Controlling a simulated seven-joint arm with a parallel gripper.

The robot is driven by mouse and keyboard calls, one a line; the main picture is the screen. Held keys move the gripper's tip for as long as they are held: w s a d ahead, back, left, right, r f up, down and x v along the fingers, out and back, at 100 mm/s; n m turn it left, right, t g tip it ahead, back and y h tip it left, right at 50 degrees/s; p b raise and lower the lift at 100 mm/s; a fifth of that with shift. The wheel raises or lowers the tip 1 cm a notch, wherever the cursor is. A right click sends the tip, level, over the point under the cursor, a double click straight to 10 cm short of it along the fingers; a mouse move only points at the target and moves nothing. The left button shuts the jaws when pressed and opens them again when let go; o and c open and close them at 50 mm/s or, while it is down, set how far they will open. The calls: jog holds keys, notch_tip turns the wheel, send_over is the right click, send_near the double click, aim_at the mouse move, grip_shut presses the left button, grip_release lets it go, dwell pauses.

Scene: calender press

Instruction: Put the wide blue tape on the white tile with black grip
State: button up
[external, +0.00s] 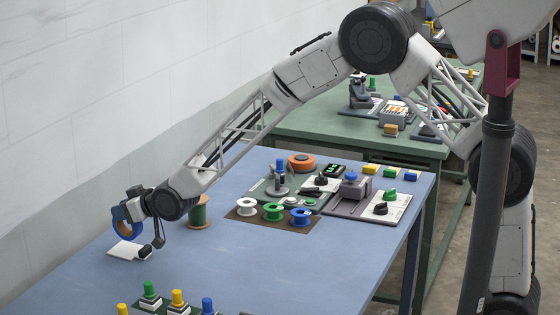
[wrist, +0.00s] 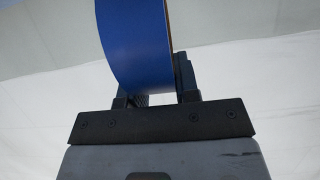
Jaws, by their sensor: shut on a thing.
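The wide blue tape (external: 120,228) is a ring with a tan inner side, at the left end of the blue table in the external view. My gripper (external: 133,207) is shut on it and holds it on edge. In the wrist view the blue tape (wrist: 135,45) rises between the fingers of my gripper (wrist: 152,92). The white tile (external: 123,251) lies flat on the table just below the tape, with its black grip (external: 145,252) at its right end. I cannot tell whether the tape touches the tile. The wrist view does not show the tile.
A green spool (external: 199,213) stands to the right of my gripper. A brown mat (external: 256,227) with white, green and blue spools lies farther right. Several colored-knob pieces (external: 177,301) stand at the front edge. The middle of the blue table (external: 240,265) is clear.

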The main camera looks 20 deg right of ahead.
aim_at(125, 222)
jog(key=shift+f, duration=1.7)
jog(key=shift+f, duration=0.2)
jog(key=o, duration=0.9)
jog(key=shift+r, duration=0.2)
jog(key=shift+s+d, duration=0.1)
jog(key=shift+s+d+r, duration=0.25)
jog(key=shift+s+d, duration=0.05)
jog(key=shift+v, duration=5.4)
